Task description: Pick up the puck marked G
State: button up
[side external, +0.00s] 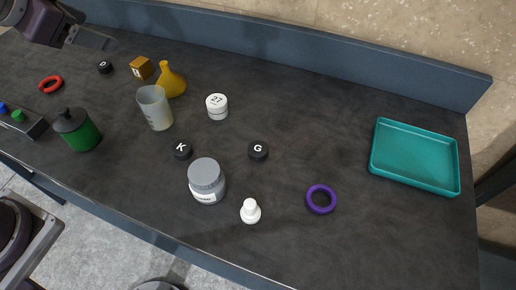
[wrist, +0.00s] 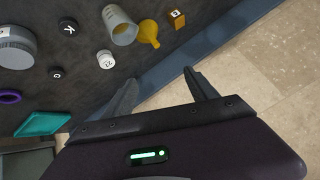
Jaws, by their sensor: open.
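The puck marked G (side external: 258,151) is a small black disc with a white letter, lying flat near the middle of the dark worktop. A black puck in the wrist view (wrist: 56,73) appears to be the same one, its letter small there. My gripper (side external: 98,28) is high at the far left back in the side view, well away from the puck. In the wrist view its two fingers (wrist: 160,80) stand apart with nothing between them.
A puck marked K (side external: 183,149) and grey-lidded jar (side external: 207,182) lie left of it, a white round weight (side external: 217,106) behind. A white bottle (side external: 250,211) and purple ring (side external: 321,199) are in front. A teal tray (side external: 413,157) stands right. The beaker (side external: 155,107) is left.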

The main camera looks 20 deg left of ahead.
jog(key=w+d+f+m+h, duration=0.2)
jog(key=w+d+f+m, duration=0.15)
jog(key=w, duration=0.35)
jog(key=m+g+h, duration=0.6)
jog(key=m+h, duration=0.2)
jog(key=h, duration=0.3)
send_over(256, 148)
jog(key=a, duration=0.4)
notch_tip(256, 148, down, 14)
jog(key=f, duration=0.7)
jog(key=shift+s+d+f, duration=0.2)
jog(key=shift+s+d, duration=0.05)
jog(key=shift+s, duration=0.15)
jog(key=x, duration=0.3)
jog(key=shift+r, duration=0.1)
jog(key=c, duration=1.5)
